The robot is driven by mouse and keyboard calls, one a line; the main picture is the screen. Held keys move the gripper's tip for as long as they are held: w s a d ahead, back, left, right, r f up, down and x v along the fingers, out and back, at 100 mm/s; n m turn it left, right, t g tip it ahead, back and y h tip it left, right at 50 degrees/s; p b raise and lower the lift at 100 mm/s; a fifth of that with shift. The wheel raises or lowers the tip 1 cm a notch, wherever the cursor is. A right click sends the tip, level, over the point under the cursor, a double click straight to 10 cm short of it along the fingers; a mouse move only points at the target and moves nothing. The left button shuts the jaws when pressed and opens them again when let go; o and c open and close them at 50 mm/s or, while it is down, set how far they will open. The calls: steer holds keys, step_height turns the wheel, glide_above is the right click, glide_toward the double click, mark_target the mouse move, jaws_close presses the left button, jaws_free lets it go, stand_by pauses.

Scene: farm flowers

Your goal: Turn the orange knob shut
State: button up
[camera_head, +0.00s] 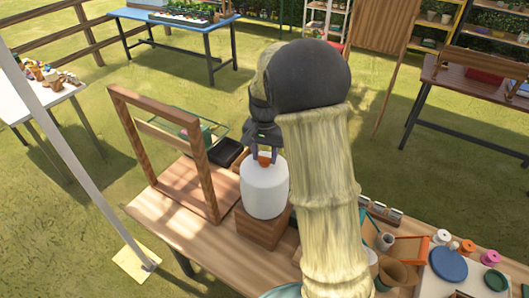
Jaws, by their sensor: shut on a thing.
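The orange knob (264,155) sits on top of a white rounded tank (264,188). The tank stands upright on a wooden block (262,228) on the wooden table. My gripper (264,152) points down from above, its two dark fingers on either side of the knob, shut on it. Only a small part of the knob shows between and below the fingers. My arm hides what lies just right of the tank.
A wooden frame (206,177) stands on the table left of the tank, with a dark tray (226,152) behind. To the right are an orange-edged rack (411,249), brown pots (395,273) and a board with a blue disc (450,264). Bare tabletop (207,238) shows at front left.

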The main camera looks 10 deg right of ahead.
mark_target(264, 157)
steer(key=shift+m, duration=1.3)
steer(key=o, duration=1)
steer(key=shift+r, duration=0.15)
step_height(264, 157, up, 17)
steer(key=shift+r+b, duration=0.1)
steer(key=shift+b, duration=1.05)
